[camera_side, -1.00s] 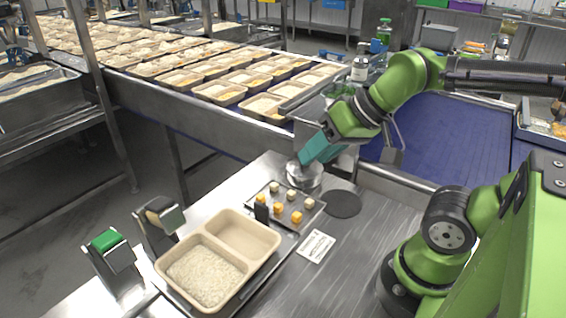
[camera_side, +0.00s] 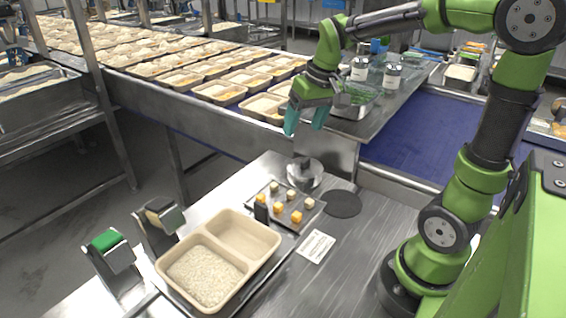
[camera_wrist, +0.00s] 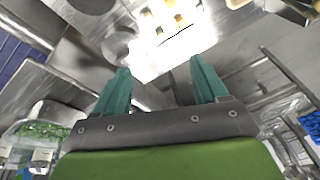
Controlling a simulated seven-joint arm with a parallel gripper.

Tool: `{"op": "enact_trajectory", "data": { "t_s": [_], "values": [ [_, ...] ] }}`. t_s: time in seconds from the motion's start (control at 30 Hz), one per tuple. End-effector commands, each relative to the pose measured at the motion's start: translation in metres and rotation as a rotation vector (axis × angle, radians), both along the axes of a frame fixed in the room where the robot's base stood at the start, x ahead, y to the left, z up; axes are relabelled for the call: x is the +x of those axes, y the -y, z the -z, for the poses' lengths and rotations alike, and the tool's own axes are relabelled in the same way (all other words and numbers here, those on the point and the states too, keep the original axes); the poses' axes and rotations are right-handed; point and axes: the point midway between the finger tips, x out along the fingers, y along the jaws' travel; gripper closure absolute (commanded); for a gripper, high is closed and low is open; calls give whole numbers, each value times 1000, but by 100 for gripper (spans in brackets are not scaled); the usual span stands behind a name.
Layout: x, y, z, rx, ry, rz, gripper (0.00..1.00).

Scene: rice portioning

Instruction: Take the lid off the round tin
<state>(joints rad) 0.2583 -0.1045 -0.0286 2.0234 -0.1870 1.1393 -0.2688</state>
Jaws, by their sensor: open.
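The round tin (camera_side: 304,180) is a low silver metal cylinder on the steel table, behind the small tray. A knob-like part (camera_side: 306,163) stands up at its top, so the lid seems to be on it; the seam is too small to see. In the wrist view the tin (camera_wrist: 116,46) shows as a grey round shape left of the tray. My gripper (camera_side: 305,122) hangs above and behind the tin, clear of it. Its two teal fingers are apart with nothing between them, as the wrist view of my gripper (camera_wrist: 160,68) also shows.
A small tray (camera_side: 312,217) with yellow and pale cubes sits in front of the tin. A dark round disc (camera_side: 342,204) lies to its right. A two-part beige container (camera_side: 178,284) holds rice at front left. A tub of greens (camera_side: 357,93) and bottles stand behind.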

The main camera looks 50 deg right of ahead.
Motion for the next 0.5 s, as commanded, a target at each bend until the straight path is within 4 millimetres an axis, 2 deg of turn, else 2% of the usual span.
{"op": "enact_trajectory", "data": {
  "t_s": [0.03, 0.1, 0.23, 0.33, 0.43, 0.5],
  "values": [
    [14, 21, 7, -12, -53, -17, 28],
    [28, 46, 13, -31, -117, -64, 28],
    [46, 86, 21, -56, -213, -167, 28],
    [55, 101, 16, -74, -250, -260, 28],
    [56, 102, 3, -89, -255, -336, 28],
    [53, 100, 6, -82, -267, -367, 28]
  ]
}}
